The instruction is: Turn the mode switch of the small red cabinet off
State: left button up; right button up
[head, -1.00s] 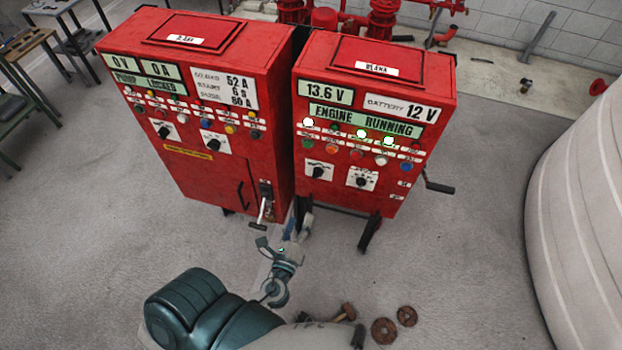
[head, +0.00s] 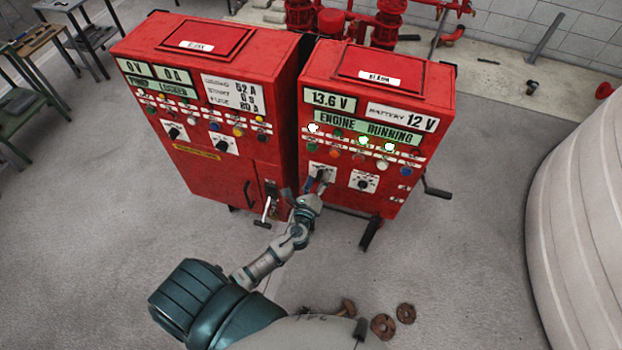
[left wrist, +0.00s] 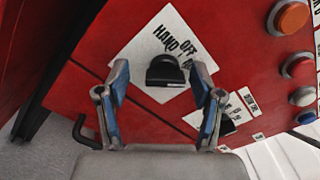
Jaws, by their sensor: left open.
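The small red cabinet (head: 345,85) is the right one of two, with an "ENGINE RUNNING" display. Its mode switch is a black knob (left wrist: 165,72) on a white plate marked "HAND" and "OFF" in the left wrist view. In the head view the plate (head: 315,168) is partly covered by my gripper. My left gripper (head: 317,182) is at the cabinet front, in front of this switch. In the left wrist view its open fingers (left wrist: 162,78) lie on either side of the knob, with gaps to it. My right gripper is not in view.
The larger red cabinet (head: 215,90) stands close on the left, with a lever handle (head: 265,212) low on its front. A second knob (head: 363,184) sits right of the switch. A crank handle (head: 436,190) sticks out at the right. Floor in front is mostly clear.

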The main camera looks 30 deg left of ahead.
pick_arm(q)
jog(key=shift+d, duration=0.2)
jog(key=shift+c, duration=0.4)
jog(key=shift+d+r, duration=0.1)
jog(key=shift+d, duration=0.15)
jog(key=c, duration=1.1)
jog(key=shift+o, duration=0.2)
